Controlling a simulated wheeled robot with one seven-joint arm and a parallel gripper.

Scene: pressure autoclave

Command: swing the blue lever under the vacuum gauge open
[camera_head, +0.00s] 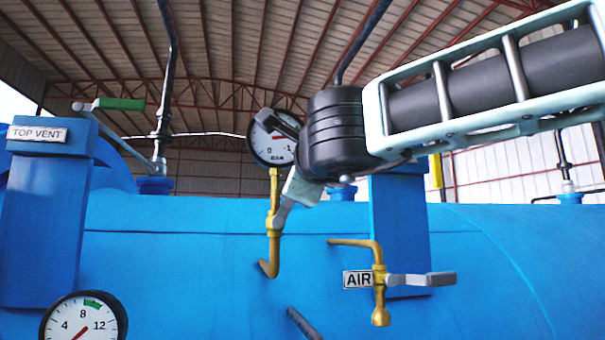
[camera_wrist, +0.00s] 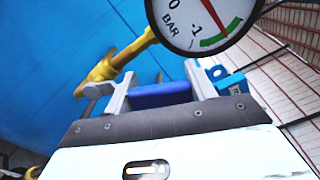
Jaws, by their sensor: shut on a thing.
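The vacuum gauge (camera_head: 273,137), a round white dial, stands on a brass pipe (camera_head: 274,245) on the blue vessel. It also shows in the wrist view (camera_wrist: 203,18), with a red needle and green band. Below it, the lever's grey metal arm (camera_head: 281,214) slants up and right from the brass valve to my gripper (camera_head: 303,188). In the wrist view the lever's blue grip (camera_wrist: 160,95) lies across between the two fingers of my gripper (camera_wrist: 160,88), which is shut on it. In the head view my gripper hides the blue grip and overlaps the gauge's right edge.
A brass AIR valve with a grey lever (camera_head: 420,279) is at lower right. A blue post marked TOP VENT (camera_head: 45,220) and a green-handled lever (camera_head: 120,104) stand left. Another gauge (camera_head: 83,320) is at lower left. The blue vessel (camera_head: 170,250) fills the background.

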